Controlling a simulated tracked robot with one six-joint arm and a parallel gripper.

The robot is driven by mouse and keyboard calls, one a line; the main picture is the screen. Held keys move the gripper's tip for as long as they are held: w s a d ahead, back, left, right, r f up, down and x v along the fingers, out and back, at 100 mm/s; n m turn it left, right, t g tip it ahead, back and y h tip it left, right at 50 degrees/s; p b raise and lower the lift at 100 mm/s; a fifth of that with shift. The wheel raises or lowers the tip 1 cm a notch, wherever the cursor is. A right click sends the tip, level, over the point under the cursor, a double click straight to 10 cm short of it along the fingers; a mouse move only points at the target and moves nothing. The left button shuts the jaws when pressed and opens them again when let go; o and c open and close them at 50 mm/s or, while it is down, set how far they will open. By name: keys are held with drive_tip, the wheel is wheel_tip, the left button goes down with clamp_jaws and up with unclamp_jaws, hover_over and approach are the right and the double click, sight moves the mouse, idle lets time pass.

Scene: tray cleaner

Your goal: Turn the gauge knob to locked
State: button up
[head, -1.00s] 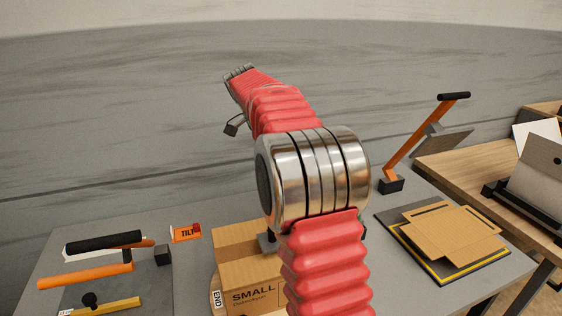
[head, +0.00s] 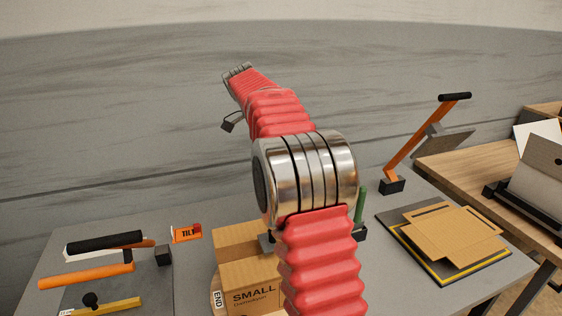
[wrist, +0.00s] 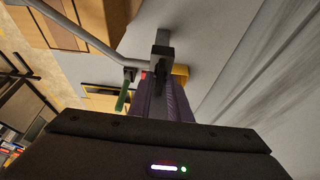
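No part is clearly marked as the gauge knob. A small black knob (head: 90,299) stands on a yellow bar (head: 122,304) at the lower left in the head view. In the wrist view, dark purplish ribbed fingers of my gripper (wrist: 164,98) point toward a dark upright bracket (wrist: 161,50), with a yellow block (wrist: 181,74) beside it. Whether the fingers touch anything is unclear. A green handle (wrist: 122,96) is left of the fingers; a green post (head: 361,204) also shows right of my arm in the head view. My gripper is not clearly seen in the head view.
The grey table (head: 195,285) holds a cardboard box marked SMALL (head: 252,285), an orange TILT sign (head: 187,233), orange and black lever handles at left (head: 86,277), and a flat cardboard piece (head: 455,235) below an orange lever arm (head: 410,142) at right.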

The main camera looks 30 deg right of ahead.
drive_tip(key=v, duration=1.3)
drive_tip(key=shift+r, duration=0.3)
drive_tip(key=shift+a, duration=0.1)
idle(0.5)
